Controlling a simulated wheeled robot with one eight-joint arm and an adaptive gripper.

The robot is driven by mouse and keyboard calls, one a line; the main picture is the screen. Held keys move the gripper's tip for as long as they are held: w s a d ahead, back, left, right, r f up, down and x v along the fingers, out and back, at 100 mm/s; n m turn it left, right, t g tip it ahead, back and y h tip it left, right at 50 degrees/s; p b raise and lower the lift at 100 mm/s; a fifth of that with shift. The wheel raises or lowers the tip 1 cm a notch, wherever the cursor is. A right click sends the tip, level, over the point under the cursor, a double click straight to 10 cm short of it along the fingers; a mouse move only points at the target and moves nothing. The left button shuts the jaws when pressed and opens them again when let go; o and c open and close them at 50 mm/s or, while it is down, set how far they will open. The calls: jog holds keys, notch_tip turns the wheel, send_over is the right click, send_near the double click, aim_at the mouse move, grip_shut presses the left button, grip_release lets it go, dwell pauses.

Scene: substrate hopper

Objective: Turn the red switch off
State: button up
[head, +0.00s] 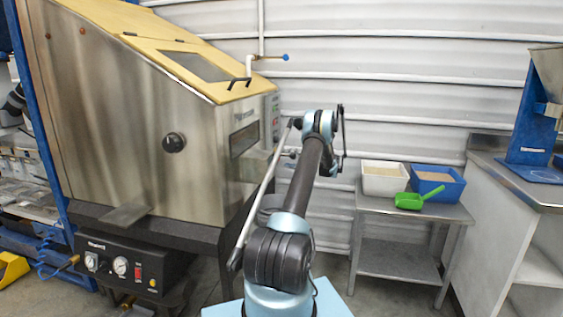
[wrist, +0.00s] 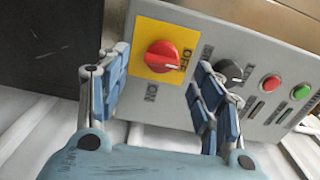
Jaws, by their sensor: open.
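The red switch (wrist: 162,55) is a round rotary knob on a yellow square plate (wrist: 143,33), fixed to a grey control panel (wrist: 225,45). The word OFF stands to the knob's right and ON below it in the wrist view. Its handle lies roughly sideways in that view; I cannot tell its exact setting. My gripper (wrist: 160,65) is open, with its blue-padded fingers to the left and right of the knob and nothing between them but the view of it. Contact with the knob is not clear. In the head view the panel (head: 271,118) is small beside my wrist.
A black knob (wrist: 230,72), a red button (wrist: 270,84) and a green button (wrist: 301,91) sit right of the switch, near my right finger. The steel hopper (head: 120,110) stands left. A table (head: 400,258) with white and blue bins stands right.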

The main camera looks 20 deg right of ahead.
jog(key=v, duration=0.6)
jog(key=shift+s+d, duration=0.1)
jog(key=shift+s, duration=0.05)
